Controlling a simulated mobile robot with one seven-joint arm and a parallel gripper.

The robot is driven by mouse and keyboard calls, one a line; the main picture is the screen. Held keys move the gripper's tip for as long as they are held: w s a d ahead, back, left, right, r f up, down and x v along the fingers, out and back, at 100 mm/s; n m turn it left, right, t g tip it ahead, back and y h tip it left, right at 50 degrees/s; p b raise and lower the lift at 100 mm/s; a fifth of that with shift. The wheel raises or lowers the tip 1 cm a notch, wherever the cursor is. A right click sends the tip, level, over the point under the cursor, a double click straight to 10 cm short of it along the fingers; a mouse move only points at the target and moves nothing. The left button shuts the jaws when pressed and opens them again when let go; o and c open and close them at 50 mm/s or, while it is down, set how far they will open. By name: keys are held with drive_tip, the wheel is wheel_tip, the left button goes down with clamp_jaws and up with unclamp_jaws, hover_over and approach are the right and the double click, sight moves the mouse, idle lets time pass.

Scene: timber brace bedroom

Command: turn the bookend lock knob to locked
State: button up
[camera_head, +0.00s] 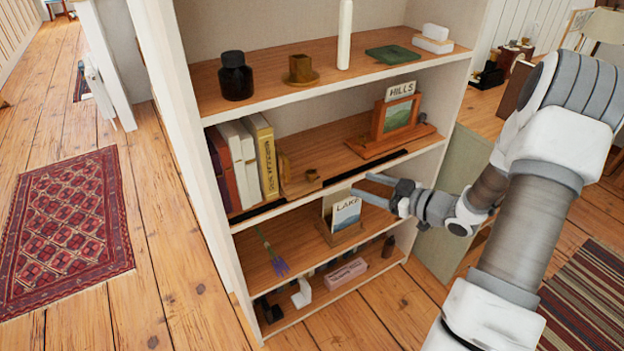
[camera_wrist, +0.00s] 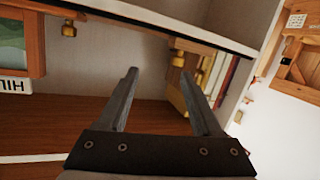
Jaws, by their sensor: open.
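A wooden bookend (camera_head: 285,168) stands against the right side of the books on the middle shelf. A small brass knob (camera_head: 313,176) shows just right of it, near the shelf front. In the wrist view, which looks upside down, the bookend (camera_wrist: 186,100) and a brass knob (camera_wrist: 177,60) appear near the right fingertip. The knob's lock position is too small to read. My gripper (camera_head: 360,184) is open and empty, in front of the shelf and to the right of the knob. In the wrist view, the gripper (camera_wrist: 158,73) has its fingers spread and touches nothing visible.
Books (camera_head: 245,158) stand left of the bookend. A black strip (camera_head: 320,180) runs along the shelf front. A framed HILLS display (camera_head: 395,117) stands to the right. The LAKE card (camera_head: 346,214) is on the shelf below. Bare shelf lies between bookend and display.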

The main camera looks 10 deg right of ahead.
sight(316, 176)
drive_tip(key=w+a+y+b, duration=0.1)
drive_tip(key=w+a, duration=0.2)
drive_tip(key=a, duration=0.1)
drive_tip(key=w+a+f+y+b, duration=0.1)
drive_tip(key=w+a, duration=0.2)
drive_tip(key=a, duration=0.1)
drive_tip(key=w+a+y+b, duration=0.1)
drive_tip(key=w+a, duration=0.2)
drive_tip(key=a, duration=0.1)
drive_tip(key=shift+w+f+t+b, duration=0.2)
drive_tip(key=shift+f+t+b, duration=0.1)
drive_tip(key=shift+f+t, duration=0.1)
clamp_jaws()
